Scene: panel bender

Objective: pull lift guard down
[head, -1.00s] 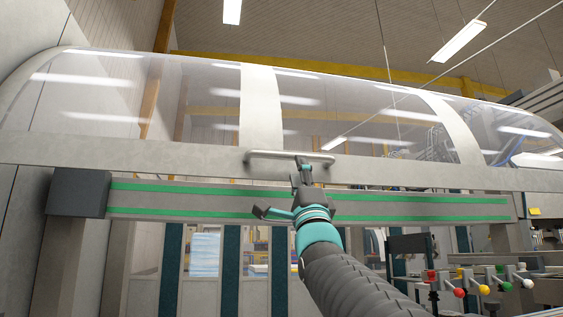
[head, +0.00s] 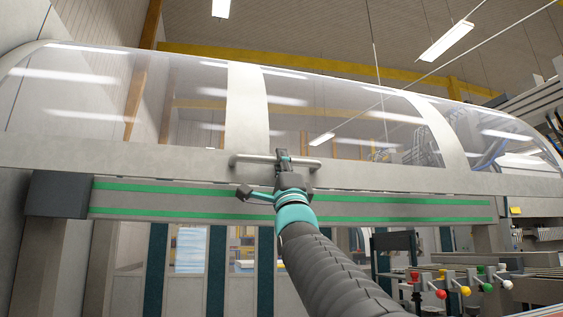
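The lift guard (head: 340,115) is a long, curved, clear hood with pale ribs and a pale lower rail, across the upper part of the head view. A grey bar handle (head: 255,160) runs level on the lower rail. My gripper (head: 283,160), dark with teal parts, reaches up from below to the handle. A dark finger overlaps the middle of the bar and rises just above it. I cannot tell whether the fingers close round the bar or only stand in front of it. The guard's lower rail sits just above the green-striped beam (head: 380,208).
A dark box (head: 58,194) is at the beam's left end. Below the beam are dark teal uprights (head: 217,270) and pale panels. At the lower right are several levers with coloured knobs (head: 440,293) and machine frames. The space left of my arm looks clear.

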